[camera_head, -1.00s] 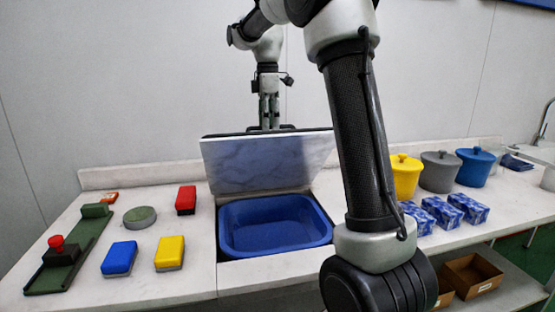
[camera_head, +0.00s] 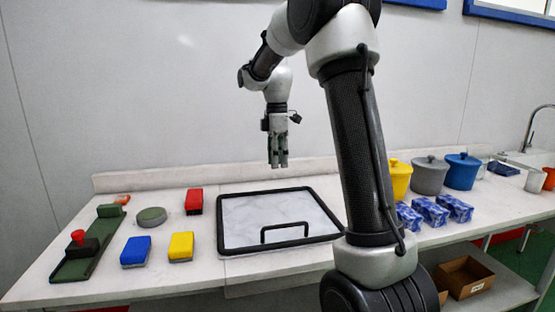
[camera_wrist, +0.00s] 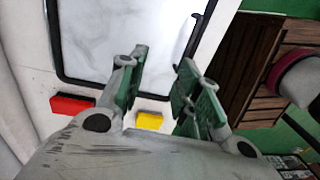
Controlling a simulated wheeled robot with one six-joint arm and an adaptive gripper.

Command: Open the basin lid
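The basin lid (camera_head: 245,212), a white marbled panel with a black frame, lies flat and shut in the counter. Its black bar handle (camera_head: 285,228) stands at the near side. The blue basin is hidden under it. My gripper (camera_head: 278,165) hangs fingers down above the lid's far edge, apart from it and from the handle. In the wrist view my gripper (camera_wrist: 163,62) has its green-padded fingers apart with nothing between them, and the lid (camera_wrist: 115,35) shows beyond them.
Yellow (camera_head: 399,178), grey (camera_head: 429,175) and blue (camera_head: 461,172) pots stand right, behind blue boxes (camera_head: 431,210).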

